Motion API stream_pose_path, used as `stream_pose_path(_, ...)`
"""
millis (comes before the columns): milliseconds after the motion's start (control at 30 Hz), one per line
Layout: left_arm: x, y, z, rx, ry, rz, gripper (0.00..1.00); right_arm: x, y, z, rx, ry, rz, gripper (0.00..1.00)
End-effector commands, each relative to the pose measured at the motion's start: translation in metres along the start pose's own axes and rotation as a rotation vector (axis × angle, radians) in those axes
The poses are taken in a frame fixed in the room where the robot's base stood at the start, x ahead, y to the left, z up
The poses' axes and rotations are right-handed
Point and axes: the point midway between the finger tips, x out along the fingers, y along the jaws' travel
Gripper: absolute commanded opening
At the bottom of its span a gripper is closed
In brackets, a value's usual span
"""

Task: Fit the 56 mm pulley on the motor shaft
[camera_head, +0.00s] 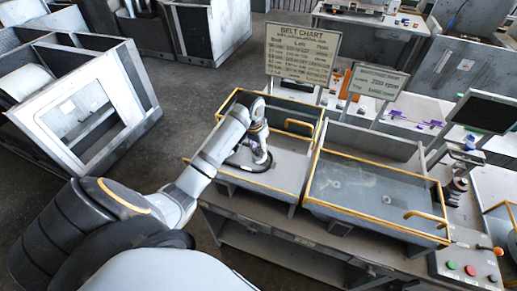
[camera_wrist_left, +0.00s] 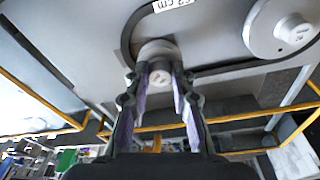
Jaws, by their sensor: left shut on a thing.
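My left gripper (camera_head: 262,162) reaches down into the left yellow-edged housing tray (camera_head: 290,190). In the left wrist view its two fingers (camera_wrist_left: 160,82) are shut on a small grey round pulley (camera_wrist_left: 158,50); its size marking is not readable. A dark belt (camera_wrist_left: 127,35) curves around this pulley and runs toward a larger pale grey pulley (camera_wrist_left: 283,28) at the upper right. The motor shaft is hidden, so I cannot tell whether the held pulley sits on it. My right gripper is not in view.
A second yellow-edged tray (camera_head: 350,203) stands to the right with small round parts in it. A belt chart sign (camera_head: 300,52) and a smaller sign (camera_head: 378,80) stand behind. A button box (camera_head: 467,266) is at the front right. Yellow rails edge the trays.

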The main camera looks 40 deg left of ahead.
Motion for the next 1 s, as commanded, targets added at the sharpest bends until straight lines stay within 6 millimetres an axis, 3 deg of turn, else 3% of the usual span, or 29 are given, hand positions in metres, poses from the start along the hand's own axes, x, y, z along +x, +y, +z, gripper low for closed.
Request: stream_pose_path(1000,0.0054,-0.0001,0.0017,0.0,-0.002,0.0,0.0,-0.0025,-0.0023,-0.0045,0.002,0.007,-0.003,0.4)
